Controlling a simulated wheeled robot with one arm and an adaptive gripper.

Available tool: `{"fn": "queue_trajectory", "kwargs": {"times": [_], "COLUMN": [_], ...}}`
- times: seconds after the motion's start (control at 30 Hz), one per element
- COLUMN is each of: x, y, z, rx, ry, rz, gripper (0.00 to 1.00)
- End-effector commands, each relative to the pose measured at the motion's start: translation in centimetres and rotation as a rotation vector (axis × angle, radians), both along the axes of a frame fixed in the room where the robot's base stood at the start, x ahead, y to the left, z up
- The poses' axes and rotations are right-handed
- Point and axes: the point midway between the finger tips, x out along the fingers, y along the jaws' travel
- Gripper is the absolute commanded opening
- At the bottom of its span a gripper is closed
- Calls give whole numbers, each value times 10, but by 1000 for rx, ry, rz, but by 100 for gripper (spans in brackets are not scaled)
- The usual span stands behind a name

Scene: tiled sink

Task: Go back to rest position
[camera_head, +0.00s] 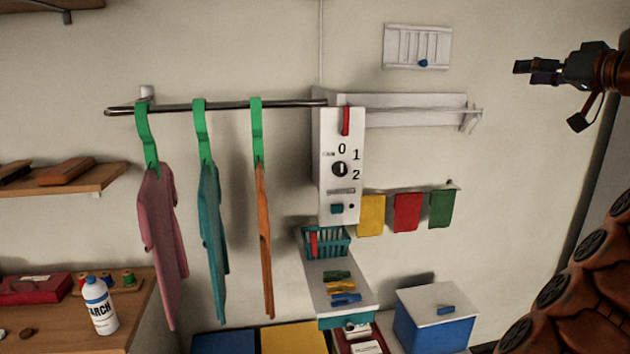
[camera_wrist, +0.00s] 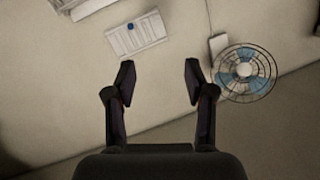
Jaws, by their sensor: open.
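My gripper (camera_head: 537,73) is in the upper right of the head view, held out in the air in front of the bare wall. Its dark fingers point left, toward the white slatted wall panel with a blue knob (camera_head: 417,47), and are apart from it. In the wrist view my gripper (camera_wrist: 160,82) has its two fingers spread wide with nothing between them. The same slatted panel (camera_wrist: 137,35) shows beyond the left finger.
A rail (camera_head: 220,106) carries several green hangers with clothes. A white control box (camera_head: 340,185) and a shelf (camera_head: 420,108) are on the wall. A blue bin (camera_head: 430,330) stands below. A fan (camera_wrist: 245,73) is right in the wrist view. Wall around the gripper looks clear.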

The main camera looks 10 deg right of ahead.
Motion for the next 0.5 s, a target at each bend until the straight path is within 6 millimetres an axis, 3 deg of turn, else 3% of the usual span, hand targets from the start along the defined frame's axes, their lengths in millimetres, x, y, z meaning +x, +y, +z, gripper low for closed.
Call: {"fn": "queue_trajectory", "kwargs": {"times": [0.23,0.5], "x": [42,64], "y": [69,164], "z": [-26,-68], "rx": [137,213], "ry": [134,322], "rz": [128,239], "gripper": [54,54]}}
